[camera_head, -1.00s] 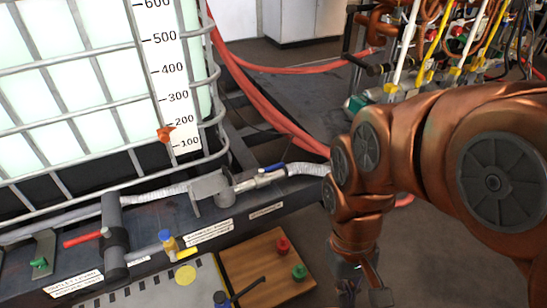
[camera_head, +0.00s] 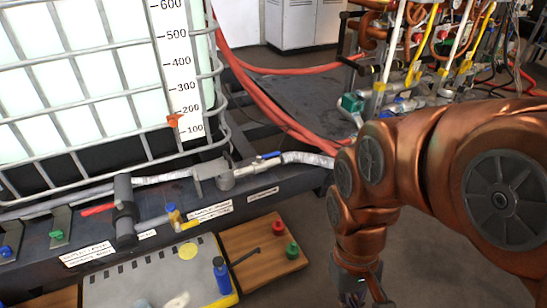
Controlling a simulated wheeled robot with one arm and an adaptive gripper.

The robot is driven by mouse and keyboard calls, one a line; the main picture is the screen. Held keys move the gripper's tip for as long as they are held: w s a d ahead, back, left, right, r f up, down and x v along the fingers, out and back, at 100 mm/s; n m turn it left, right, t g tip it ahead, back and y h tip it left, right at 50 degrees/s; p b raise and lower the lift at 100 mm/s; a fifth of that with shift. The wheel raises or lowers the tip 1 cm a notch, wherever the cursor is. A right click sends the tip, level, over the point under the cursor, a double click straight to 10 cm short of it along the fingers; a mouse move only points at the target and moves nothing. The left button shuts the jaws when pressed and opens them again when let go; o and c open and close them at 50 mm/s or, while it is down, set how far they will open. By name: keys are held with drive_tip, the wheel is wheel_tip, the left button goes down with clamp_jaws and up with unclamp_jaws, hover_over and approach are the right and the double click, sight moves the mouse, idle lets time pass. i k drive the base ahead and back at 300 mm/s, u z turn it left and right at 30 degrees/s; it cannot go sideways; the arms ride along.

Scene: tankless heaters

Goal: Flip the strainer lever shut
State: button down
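I cannot tell which handle is the strainer lever; the labels are too small to read. Candidates are a red lever (camera_head: 98,210) lying sideways by a dark grey upright fitting (camera_head: 124,208), a small yellow lever (camera_head: 189,225) below a brass-and-blue valve (camera_head: 173,215), a blue lever (camera_head: 269,155) lying along the pipe, and a black lever (camera_head: 245,257) sticking out from a blue cylinder (camera_head: 221,275). My gripper (camera_head: 366,298) hangs at the bottom edge, right of all of these and apart from them. Its fingertips are cut off, so its opening is unclear.
A caged white tank (camera_head: 90,90) with a litre scale stands behind the levers. A wooden board (camera_head: 250,240) carries a red knob (camera_head: 278,227) and a green knob (camera_head: 292,250). Red hoses (camera_head: 265,100) run along the floor. A crowded pipe rack (camera_head: 420,60) stands at the upper right.

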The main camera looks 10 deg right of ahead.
sight(270, 155)
drive_tip(key=u, duration=0.65)
drive_tip(key=i, duration=0.45)
drive_tip(key=u, duration=0.45)
